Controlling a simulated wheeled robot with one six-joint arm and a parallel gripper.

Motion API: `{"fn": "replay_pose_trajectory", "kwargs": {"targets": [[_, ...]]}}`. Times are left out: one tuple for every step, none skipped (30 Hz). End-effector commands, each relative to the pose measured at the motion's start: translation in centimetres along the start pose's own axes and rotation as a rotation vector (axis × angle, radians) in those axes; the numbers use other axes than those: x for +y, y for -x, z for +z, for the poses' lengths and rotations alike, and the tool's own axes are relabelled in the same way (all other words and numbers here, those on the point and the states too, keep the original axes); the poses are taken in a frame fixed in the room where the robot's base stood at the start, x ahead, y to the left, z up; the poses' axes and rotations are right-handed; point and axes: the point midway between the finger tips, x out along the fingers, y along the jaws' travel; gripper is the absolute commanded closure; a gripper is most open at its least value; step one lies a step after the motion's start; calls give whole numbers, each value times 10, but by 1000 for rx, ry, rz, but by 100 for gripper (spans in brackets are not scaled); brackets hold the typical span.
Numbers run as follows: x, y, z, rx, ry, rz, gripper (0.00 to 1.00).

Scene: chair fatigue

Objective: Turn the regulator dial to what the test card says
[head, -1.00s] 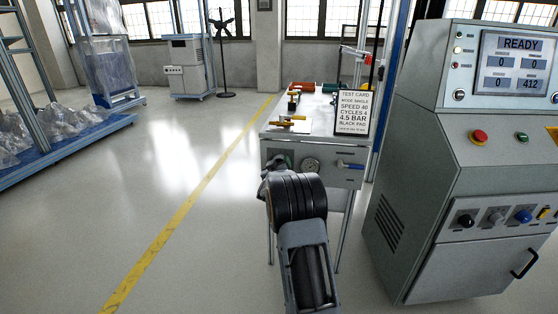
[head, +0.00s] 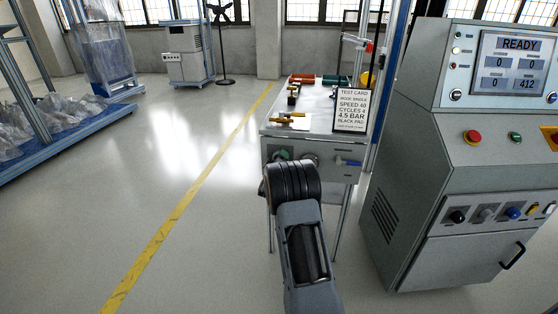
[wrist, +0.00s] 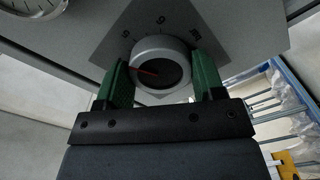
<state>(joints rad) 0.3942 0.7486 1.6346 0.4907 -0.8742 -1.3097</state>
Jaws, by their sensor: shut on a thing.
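The regulator dial (wrist: 160,46) is a round knob with a silver ring, a dark face and a red pointer, on a grey diamond plate with printed marks. In the head view my arm hides most of the dial. The test card (head: 351,110) stands on the bench and reads mode single, speed 40, cycles 4, 4.5 bar, black pad.
A pressure gauge (wrist: 34,6) sits beside the dial; my arm partly covers it in the head view. A blue-handled valve (head: 348,162) is on the bench front. Small parts lie on the bench (head: 313,117). A control cabinet (head: 450,180) reading READY stands right.

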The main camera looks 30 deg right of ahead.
Motion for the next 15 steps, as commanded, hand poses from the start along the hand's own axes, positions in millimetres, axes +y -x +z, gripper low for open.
{"fn": "replay_pose_trajectory", "kwargs": {"targets": [[0, 0, 0, 1, 2, 1, 61], [0, 0, 0, 1, 3, 1, 61], [0, 0, 0, 1, 3, 1, 61], [0, 0, 0, 1, 4, 1, 61], [0, 0, 0, 1, 4, 1, 61], [0, 0, 0, 1, 3, 1, 61], [0, 0, 0, 1, 3, 1, 61], [0, 0, 0, 1, 3, 1, 61], [0, 0, 0, 1, 3, 1, 61], [0, 0, 0, 1, 3, 1, 61], [0, 0, 0, 1, 3, 1, 61], [0, 0, 0, 1, 3, 1, 35], [0, 0, 0, 1, 3, 1, 32], [0, 0, 0, 1, 3, 1, 29], [0, 0, 0, 1, 3, 1, 25]]}}
